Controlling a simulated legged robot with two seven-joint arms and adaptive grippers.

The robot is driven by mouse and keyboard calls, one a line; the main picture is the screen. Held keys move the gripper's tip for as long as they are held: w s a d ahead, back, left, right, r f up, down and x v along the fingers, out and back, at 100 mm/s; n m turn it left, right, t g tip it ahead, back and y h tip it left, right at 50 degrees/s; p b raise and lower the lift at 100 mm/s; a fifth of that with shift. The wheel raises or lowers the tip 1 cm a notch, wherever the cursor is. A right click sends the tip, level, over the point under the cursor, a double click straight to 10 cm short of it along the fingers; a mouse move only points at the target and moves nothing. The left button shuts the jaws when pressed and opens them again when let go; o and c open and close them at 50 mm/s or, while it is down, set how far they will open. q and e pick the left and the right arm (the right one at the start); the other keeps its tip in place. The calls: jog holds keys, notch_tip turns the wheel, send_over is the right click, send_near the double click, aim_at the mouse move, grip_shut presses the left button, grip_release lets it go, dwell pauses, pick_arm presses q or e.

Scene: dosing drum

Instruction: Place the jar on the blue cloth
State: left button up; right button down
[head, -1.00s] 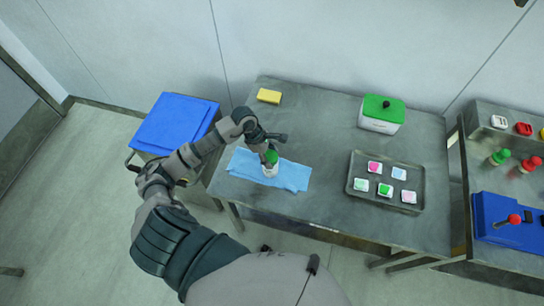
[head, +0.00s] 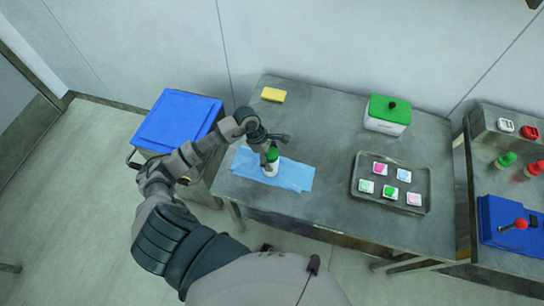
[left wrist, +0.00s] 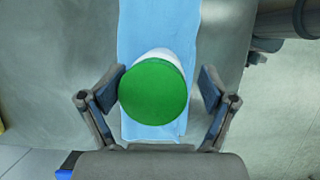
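The white jar with a round green lid (head: 271,168) stands on the blue cloth (head: 296,177) at the table's left front. My left gripper (head: 271,149) is over the jar, pointing down. In the left wrist view, the green lid (left wrist: 153,93) lies between the two finger pads. There is a clear gap to the right finger and a narrow one to the left, so the gripper looks open around the jar. The cloth (left wrist: 158,30) shows beneath and beyond the jar in that view. My right gripper is not in view.
A yellow sponge (head: 273,95) lies at the back left of the table. A white box with a green lid (head: 387,112) is at the back right. A tray (head: 420,181) holds several small coloured-top items. A blue-lidded bin (head: 180,118) stands left of the table.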

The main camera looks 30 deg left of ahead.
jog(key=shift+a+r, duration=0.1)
pick_arm(q)
jog(key=shift+r+p, duration=0.35)
jog(key=shift+p, duration=0.05)
jog(key=shift+w+r+p, duration=0.1)
jog(key=shift+r+p, duration=0.45)
jog(key=shift+p, duration=0.05)
jog(key=b+v, duration=0.2)
jog(key=v, duration=0.9)
jog(key=shift+a+r, duration=0.25)
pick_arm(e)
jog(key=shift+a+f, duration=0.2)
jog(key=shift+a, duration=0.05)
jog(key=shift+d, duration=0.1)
pick_arm(q)
jog(key=shift+f, duration=0.1)
